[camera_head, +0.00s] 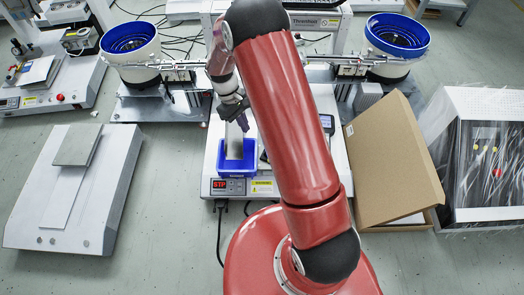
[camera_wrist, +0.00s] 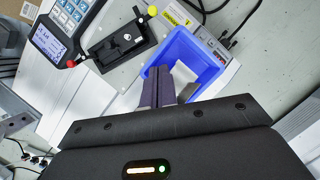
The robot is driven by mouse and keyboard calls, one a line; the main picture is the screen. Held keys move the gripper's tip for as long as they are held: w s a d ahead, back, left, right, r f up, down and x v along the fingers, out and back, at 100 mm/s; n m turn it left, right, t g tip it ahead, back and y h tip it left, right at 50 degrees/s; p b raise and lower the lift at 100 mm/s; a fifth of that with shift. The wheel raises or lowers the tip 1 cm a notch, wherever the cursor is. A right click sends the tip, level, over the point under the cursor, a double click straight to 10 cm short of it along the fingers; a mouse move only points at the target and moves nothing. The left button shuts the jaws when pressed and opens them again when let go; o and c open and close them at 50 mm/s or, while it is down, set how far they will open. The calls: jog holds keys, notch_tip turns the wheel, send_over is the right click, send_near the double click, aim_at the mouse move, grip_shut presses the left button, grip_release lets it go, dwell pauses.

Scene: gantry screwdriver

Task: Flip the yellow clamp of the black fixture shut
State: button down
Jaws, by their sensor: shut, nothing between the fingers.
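The black fixture (camera_wrist: 126,46) shows in the upper middle of the wrist view, with a black mechanism on top. The yellow clamp tip (camera_wrist: 152,11) sticks out past its upper edge; whether the clamp stands up or lies flat, I cannot tell. In the head view my red arm hides the fixture. My gripper (camera_wrist: 160,70) is shut and empty, its dark fingers pressed together. It is apart from the fixture and over the near side of the blue bin. In the head view my gripper (camera_head: 243,124) also hangs above that bin.
The blue bin (camera_wrist: 184,42) is beside the fixture, with a grey metal piece in or behind the fingers. A keypad device (camera_wrist: 63,30) stands on the fixture's other side. In the head view, a cardboard box (camera_head: 395,160) and a wrapped black unit (camera_head: 480,160) stand right.

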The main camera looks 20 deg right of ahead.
jog(key=s+d+f, duration=0.1)
jog(key=s+f, duration=0.1)
jog(key=f, duration=0.1)
jog(key=s+d+f, duration=0.1)
jog(key=f, duration=0.2)
jog(key=s+d+f+b, duration=0.1)
jog(key=s+d+f, duration=0.1)
jog(key=f, duration=0.1)
jog(key=shift+s+f, duration=0.15)
jog(key=shift+s, duration=0.15)
jog(key=shift+s+d, duration=0.2)
jog(key=shift+s, duration=0.2)
